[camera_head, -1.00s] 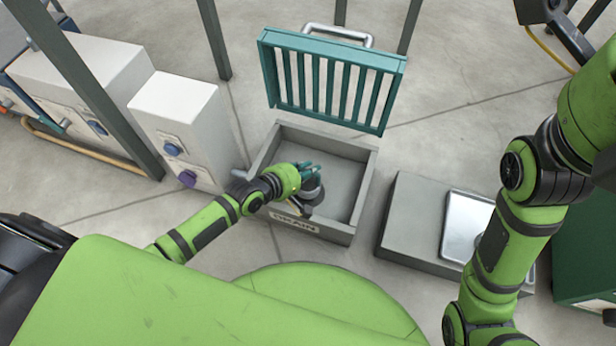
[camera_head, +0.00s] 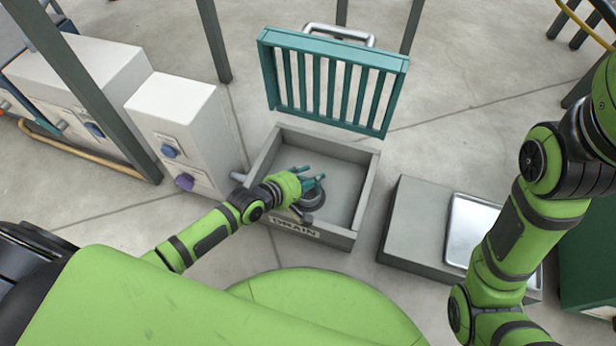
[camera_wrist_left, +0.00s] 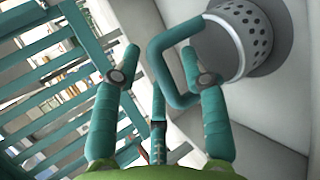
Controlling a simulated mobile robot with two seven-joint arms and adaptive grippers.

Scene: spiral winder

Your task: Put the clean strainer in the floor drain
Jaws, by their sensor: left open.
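The strainer (camera_wrist_left: 238,38) is a light grey perforated cylinder with a bent teal handle (camera_wrist_left: 160,62) in the left wrist view. In the head view its grey round body (camera_head: 314,197) shows inside the open drain box, near the front wall. My left gripper (camera_head: 314,182) is over the box, beside the strainer. In the left wrist view its teal fingers (camera_wrist_left: 163,76) are spread apart, with part of the handle between them. I cannot tell how deep the strainer sits in the drain hole. My right gripper is out of view.
The drain box (camera_head: 370,190) has low grey walls and a front "DRAIN" label. Its teal slatted grate (camera_head: 333,84) stands raised at the back. A grey block with a metal tray (camera_head: 468,228) is at right. White cabinets (camera_head: 180,125) stand at left.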

